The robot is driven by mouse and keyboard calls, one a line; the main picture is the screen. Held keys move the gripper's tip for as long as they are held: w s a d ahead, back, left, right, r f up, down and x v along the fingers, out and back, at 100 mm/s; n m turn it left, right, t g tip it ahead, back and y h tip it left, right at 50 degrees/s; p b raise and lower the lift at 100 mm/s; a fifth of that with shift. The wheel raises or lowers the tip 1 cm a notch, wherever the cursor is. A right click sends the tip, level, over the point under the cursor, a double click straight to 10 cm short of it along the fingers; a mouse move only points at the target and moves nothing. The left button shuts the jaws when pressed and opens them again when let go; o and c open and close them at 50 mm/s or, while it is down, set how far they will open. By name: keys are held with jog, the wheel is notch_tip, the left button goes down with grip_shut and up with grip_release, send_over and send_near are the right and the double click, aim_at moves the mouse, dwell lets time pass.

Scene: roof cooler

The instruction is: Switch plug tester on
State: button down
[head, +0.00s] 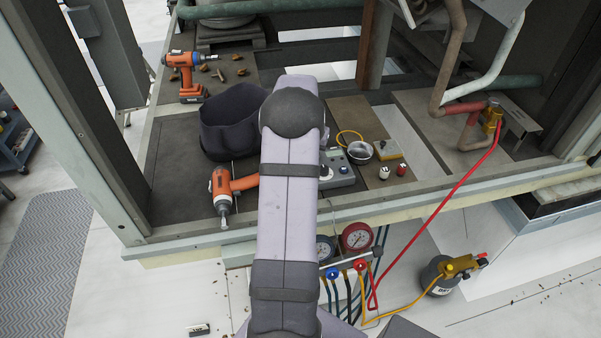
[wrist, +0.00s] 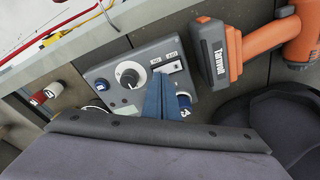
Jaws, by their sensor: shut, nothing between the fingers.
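The plug tester, a grey box (wrist: 108,72), lies under my gripper in the wrist view. It has a round white-ringed dial (wrist: 130,75), a small white-labelled part (wrist: 172,67) that may be its switch, and a blue round part on each side. My gripper (wrist: 160,82), with blue fingers, is shut and empty. Its tips overlap the box face just below the labelled part; I cannot tell whether they touch it. In the head view the tester (head: 343,176) shows beside my arm, partly hidden, and the gripper is hidden.
An orange drill (wrist: 228,50) lies close right of the tester in the wrist view. A dark bag (head: 225,125) stands to the left in the head view. Red and white small fittings (head: 401,169), a metal cup (head: 359,151) and a red hose (head: 450,200) lie to the right.

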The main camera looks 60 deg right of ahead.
jog(key=shift+f+b, duration=0.3)
jog(key=shift+f, duration=0.3)
jog(key=shift+r, duration=0.15)
notch_tip(320, 180, up, 7)
jog(key=p, duration=0.5)
dwell(0.6)
dwell(0.4)
